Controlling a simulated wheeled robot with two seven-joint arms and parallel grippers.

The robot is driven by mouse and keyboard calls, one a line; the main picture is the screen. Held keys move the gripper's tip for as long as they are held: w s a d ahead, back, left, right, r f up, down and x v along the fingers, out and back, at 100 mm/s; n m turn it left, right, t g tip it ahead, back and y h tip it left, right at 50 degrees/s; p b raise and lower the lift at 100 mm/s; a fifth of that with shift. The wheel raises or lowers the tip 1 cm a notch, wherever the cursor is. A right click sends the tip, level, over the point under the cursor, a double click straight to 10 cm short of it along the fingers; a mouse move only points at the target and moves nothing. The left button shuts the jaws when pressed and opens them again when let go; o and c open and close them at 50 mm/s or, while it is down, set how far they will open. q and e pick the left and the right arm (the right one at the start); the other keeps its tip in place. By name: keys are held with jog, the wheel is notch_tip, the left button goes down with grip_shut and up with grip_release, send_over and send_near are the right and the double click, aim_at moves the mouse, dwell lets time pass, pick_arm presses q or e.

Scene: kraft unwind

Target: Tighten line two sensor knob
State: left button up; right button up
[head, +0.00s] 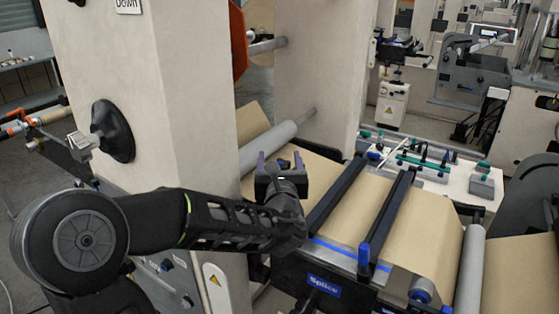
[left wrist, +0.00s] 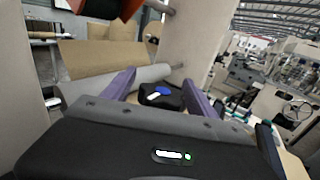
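My left gripper (head: 280,160) is above the kraft web beside the white column, its purple fingers spread apart. In the left wrist view the gripper (left wrist: 162,88) is open, and nothing is held between its fingers. A small black part with a blue knob (left wrist: 163,91) shows beyond and between the fingers; whether this is the line two sensor knob I cannot tell. In the head view the gripper largely hides that spot. Blue knobs also show at the front end of a dark rail (head: 363,255) and beside the web (head: 421,296). My right gripper is not in view.
A white column (head: 175,70) with a large black knob (head: 113,130) stands left of the gripper. A grey roller (head: 268,147) lies just behind it. Two dark rails (head: 390,215) cross the kraft web (head: 355,215) to the right, above a blue "Splice" label (head: 324,286).

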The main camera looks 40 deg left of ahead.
pick_arm(q)
jog(key=shift+f, duration=0.1)
jog(key=shift+s+d, duration=0.45)
jog(key=v, duration=0.6)
jog(key=shift+s+d+b, duration=0.15)
jog(key=shift+s+b, duration=0.05)
jog(key=shift+b, duration=0.1)
